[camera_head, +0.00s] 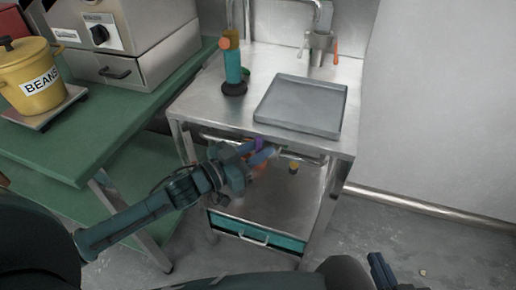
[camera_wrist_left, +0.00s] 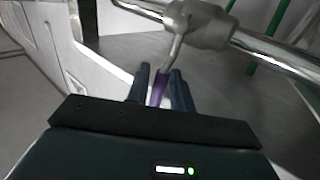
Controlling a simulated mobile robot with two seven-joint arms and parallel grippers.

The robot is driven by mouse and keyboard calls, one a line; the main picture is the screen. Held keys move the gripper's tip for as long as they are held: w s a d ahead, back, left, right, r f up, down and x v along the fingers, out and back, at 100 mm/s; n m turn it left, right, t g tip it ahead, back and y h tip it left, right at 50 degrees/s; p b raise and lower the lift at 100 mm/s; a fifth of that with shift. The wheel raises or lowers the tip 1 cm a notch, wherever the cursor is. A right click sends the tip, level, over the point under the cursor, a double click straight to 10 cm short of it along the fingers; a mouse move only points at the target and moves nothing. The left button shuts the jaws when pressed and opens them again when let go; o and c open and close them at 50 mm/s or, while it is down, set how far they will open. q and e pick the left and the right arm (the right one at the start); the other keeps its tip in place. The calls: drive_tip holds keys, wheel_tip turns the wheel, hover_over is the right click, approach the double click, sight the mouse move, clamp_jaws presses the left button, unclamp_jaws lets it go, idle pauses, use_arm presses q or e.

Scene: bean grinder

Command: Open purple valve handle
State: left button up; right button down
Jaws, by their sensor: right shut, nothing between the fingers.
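The purple valve handle (camera_wrist_left: 158,90) hangs from a metal valve body (camera_wrist_left: 200,24) on a pipe under the steel counter. It shows as a small purple patch (camera_head: 259,142) in the head view. My left gripper (camera_wrist_left: 162,74) has a finger on each side of the handle, with a narrow gap on the right side of it. In the head view my left gripper (camera_head: 262,154) reaches under the counter's front edge and partly hides the valve. My right gripper (camera_head: 382,268) is shut and empty at the bottom right, away from the valve.
A steel counter (camera_head: 205,105) carries a grey tray (camera_head: 300,104), a teal and orange tool (camera_head: 233,66) and a tap (camera_head: 320,42). A teal drawer (camera_head: 255,234) sits below. A green table (camera_head: 95,150) with a yellow beans pot (camera_head: 32,80) stands left. The floor at right is mostly clear.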

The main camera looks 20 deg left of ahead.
use_arm(q)
clamp_jaws()
